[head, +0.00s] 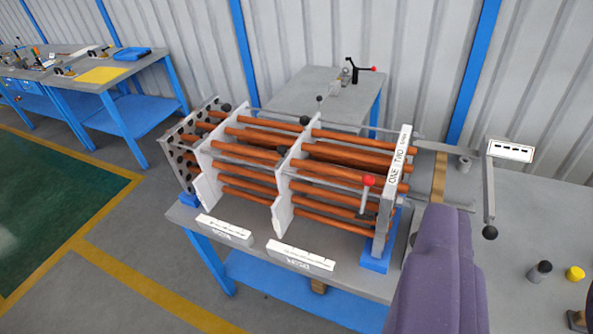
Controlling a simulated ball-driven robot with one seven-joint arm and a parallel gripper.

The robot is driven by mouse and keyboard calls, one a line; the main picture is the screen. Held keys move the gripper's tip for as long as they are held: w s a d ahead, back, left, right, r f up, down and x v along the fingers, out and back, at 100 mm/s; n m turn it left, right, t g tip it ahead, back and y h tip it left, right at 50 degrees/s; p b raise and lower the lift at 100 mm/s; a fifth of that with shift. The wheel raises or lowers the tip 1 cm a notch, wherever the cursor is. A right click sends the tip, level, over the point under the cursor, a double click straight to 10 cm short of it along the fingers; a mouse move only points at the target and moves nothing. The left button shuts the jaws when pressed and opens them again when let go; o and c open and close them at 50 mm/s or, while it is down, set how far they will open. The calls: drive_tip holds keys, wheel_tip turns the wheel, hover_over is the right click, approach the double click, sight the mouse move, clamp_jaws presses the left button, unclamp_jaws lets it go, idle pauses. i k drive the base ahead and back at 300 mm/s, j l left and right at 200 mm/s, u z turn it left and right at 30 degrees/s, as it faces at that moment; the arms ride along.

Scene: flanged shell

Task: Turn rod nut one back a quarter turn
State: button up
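A bundle of orange tubes (245,178) runs through white plates (283,175) on a workbench. The end plate (388,195) at its right carries a label reading ONE, TWO and a third word too small to read. Thin grey rods (265,110) run along the bundle, and rod ends stick out past the right plate. Black knobs (304,120) and a red-tipped handle (368,181) sit by the rods. I cannot make out which part is rod nut one. My gripper is not in view; a purple padded part, which looks like my arm, covers the lower right.
The grey bench top (545,220) continues right, with a dark knob piece (539,271), a yellow cap (575,273) and a bracket with a marked plate (510,150). A small table (310,90) stands behind. Other benches (90,70) are at left; floor at lower left is clear.

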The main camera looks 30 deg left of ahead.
sight(399, 200)
drive_tip(key=i+l+u, duration=0.1)
drive_tip(key=l+u, duration=0.15)
drive_tip(key=l, duration=0.2)
drive_tip(key=i+l+u, duration=0.1)
drive_tip(key=l+u, duration=0.15)
drive_tip(key=l, duration=0.2)
drive_tip(key=i+l+u, duration=0.15)
drive_tip(key=i+l, duration=0.8)
drive_tip(key=l, duration=0.1)
